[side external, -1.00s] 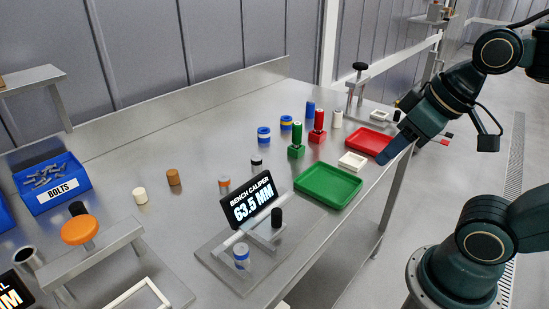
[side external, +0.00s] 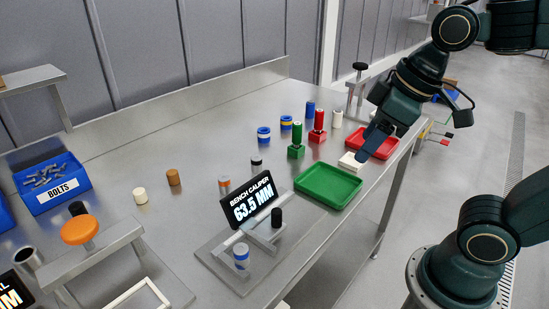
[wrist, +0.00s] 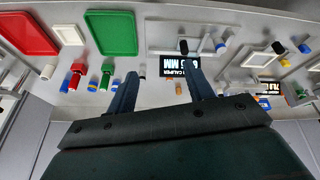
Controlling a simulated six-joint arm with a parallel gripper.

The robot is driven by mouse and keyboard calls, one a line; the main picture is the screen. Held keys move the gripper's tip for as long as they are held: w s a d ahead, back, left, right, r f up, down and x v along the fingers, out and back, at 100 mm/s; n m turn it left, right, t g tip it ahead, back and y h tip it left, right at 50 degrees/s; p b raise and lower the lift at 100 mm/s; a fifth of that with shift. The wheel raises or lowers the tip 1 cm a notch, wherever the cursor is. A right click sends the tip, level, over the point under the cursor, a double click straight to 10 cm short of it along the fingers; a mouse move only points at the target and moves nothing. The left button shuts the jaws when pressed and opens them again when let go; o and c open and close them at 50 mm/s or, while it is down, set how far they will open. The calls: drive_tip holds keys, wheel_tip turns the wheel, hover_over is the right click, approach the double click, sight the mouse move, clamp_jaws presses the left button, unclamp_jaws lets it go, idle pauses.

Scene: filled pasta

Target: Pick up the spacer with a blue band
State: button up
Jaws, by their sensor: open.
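A pale spacer with a blue band (side external: 241,256) stands upright on the bench caliper's plate (side external: 215,255), at the near end of the table. In the wrist view the blue-banded spacer (wrist: 222,45) shows small, right of the caliper display. My gripper (side external: 372,148) is above the far right part of the table, near the small white tray, well away from that spacer. In the wrist view my gripper (wrist: 161,75) has its two fingers apart with nothing held between them.
The caliper display (side external: 250,202) and a black cylinder (side external: 277,217) stand close to the spacer. A green tray (side external: 328,186), a white tray (side external: 350,161) and a red tray (side external: 385,141) line the right edge. Green (side external: 297,142) and red (side external: 318,127) posts and several other spacers stand behind.

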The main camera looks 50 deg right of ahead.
drive_tip(key=w+a+f+n+g, duration=0.1)
drive_tip(key=w+a+n+g, duration=0.2)
drive_tip(key=w+a+n, duration=0.6)
drive_tip(key=n+g, duration=0.2)
drive_tip(key=n, duration=0.4)
hover_over(240, 248)
wheel_tip(240, 248, down, 6)
drive_tip(key=shift+s+r, duration=0.1)
drive_tip(key=shift+s, duration=0.05)
drive_tip(key=shift+f, duration=4.3)
drive_tip(key=shift+f, duration=2.6)
